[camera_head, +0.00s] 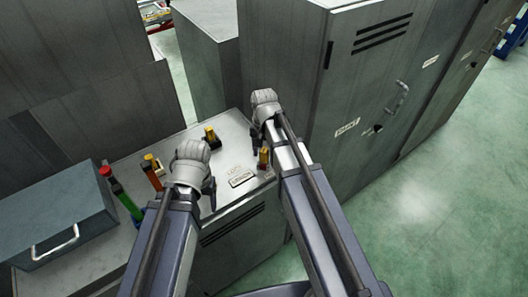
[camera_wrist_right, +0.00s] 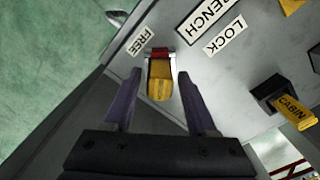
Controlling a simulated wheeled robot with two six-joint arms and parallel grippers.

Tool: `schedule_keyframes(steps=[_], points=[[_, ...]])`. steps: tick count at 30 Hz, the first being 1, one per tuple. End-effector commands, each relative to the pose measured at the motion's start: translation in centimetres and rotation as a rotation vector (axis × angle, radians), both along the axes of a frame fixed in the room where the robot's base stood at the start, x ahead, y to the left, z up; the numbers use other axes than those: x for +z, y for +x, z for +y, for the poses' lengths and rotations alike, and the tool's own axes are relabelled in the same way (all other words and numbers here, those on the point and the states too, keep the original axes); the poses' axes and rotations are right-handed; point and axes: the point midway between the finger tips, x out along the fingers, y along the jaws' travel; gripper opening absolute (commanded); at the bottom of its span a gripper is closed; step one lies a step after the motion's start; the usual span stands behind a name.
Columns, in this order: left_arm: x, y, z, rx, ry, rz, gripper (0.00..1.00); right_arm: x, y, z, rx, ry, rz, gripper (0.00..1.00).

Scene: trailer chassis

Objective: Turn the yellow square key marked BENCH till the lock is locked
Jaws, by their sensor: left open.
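The yellow key (camera_wrist_right: 160,82) stands out of a lock with a red part at its far end, in the right wrist view. I cannot read a name on it. Plates marked BENCH (camera_wrist_right: 206,16), FREE (camera_wrist_right: 143,41) and LOCK (camera_wrist_right: 225,34) lie beside it. My right gripper (camera_wrist_right: 160,72) is open, with one finger on each side of the key and visible gaps between. In the head view the key (camera_head: 263,158) stands near the front right of the cabinet top, below my right wrist. My left gripper (camera_head: 209,192) is open and empty over the same top, left of the label plate (camera_head: 242,180).
A yellow key marked CABIN (camera_wrist_right: 294,111) sits in a black holder to the right. In the head view, a green tool (camera_head: 124,200) and an orange one (camera_head: 152,174) stand left of my left gripper. A grey box (camera_head: 60,220) and tall lockers (camera_head: 370,80) flank the work area.

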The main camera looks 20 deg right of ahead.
Motion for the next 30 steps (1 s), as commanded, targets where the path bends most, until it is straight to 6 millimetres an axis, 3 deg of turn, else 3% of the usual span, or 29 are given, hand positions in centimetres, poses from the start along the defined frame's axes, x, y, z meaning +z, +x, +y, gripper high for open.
schedule_keyframes(steps=[2, 15, 23, 30], points=[[0.0, 0.0, 0.0, 0.0, 0.0, 0.0, 0.69, 0.0, 0.0, 0.0, 0.0, 0.0, 0.0, 0.47], [-0.01, 0.0, 0.0, 0.0, 0.0, 0.0, 0.69, -0.01, 0.0, 0.0, 0.0, 0.0, 0.0, 0.0], [-0.01, 0.0, 0.0, 0.0, 0.0, 0.0, 0.69, -0.01, 0.0, 0.0, -0.007, 0.0, 0.0, 0.0], [-0.01, 0.0, 0.0, 0.0, 0.0, 0.0, 0.69, -0.01, 0.0, 0.0, -0.225, 0.0, 0.0, 0.0]])
